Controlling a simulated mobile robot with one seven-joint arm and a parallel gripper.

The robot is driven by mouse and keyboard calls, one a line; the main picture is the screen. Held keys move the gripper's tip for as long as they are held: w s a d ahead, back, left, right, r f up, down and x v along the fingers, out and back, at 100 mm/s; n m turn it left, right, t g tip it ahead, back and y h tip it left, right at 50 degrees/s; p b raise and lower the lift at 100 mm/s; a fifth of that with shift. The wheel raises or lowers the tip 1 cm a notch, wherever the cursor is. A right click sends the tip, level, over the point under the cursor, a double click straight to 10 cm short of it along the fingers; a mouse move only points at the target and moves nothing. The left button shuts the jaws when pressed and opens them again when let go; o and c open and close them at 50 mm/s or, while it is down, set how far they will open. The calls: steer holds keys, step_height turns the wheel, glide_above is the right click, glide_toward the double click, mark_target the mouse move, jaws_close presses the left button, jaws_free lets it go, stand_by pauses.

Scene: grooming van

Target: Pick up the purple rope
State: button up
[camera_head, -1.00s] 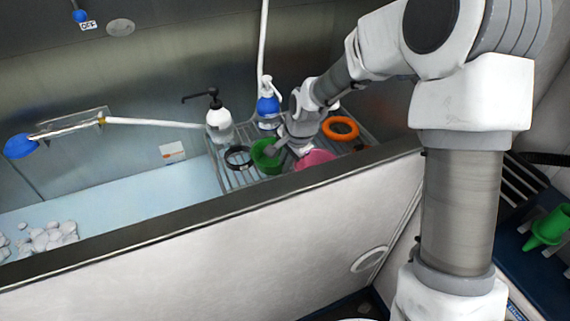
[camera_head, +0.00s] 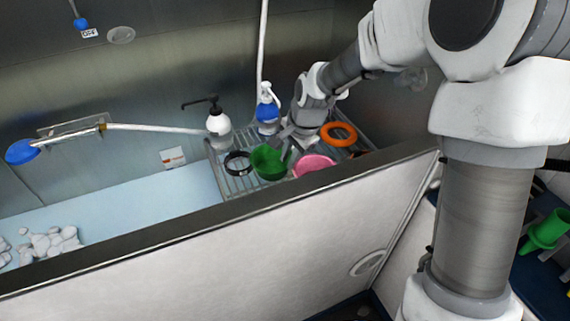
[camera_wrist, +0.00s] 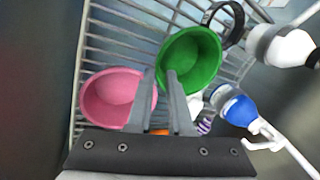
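What looks like the purple rope (camera_wrist: 205,125), a small purple-and-white striped piece, shows in the wrist view just right of my right finger, beside the blue-and-white bottle. Most of it is hidden, and I cannot make it out in the head view. My gripper (camera_wrist: 161,75) is open and empty, its two fingers apart above the wire rack, between the pink bowl (camera_wrist: 112,98) and the green bowl (camera_wrist: 190,60). In the head view my gripper (camera_head: 290,143) hangs over the rack behind these bowls.
The wire rack (camera_head: 238,183) also holds a black ring (camera_head: 238,162), an orange ring (camera_head: 338,134), a black-pump bottle (camera_head: 219,128) and a blue-and-white spray bottle (camera_head: 267,110). The tub wall (camera_head: 220,240) stands in front. White stones (camera_head: 50,243) lie at the left.

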steer(key=p+v, duration=0.1)
steer(key=v, duration=0.5)
steer(key=shift+r, duration=0.3)
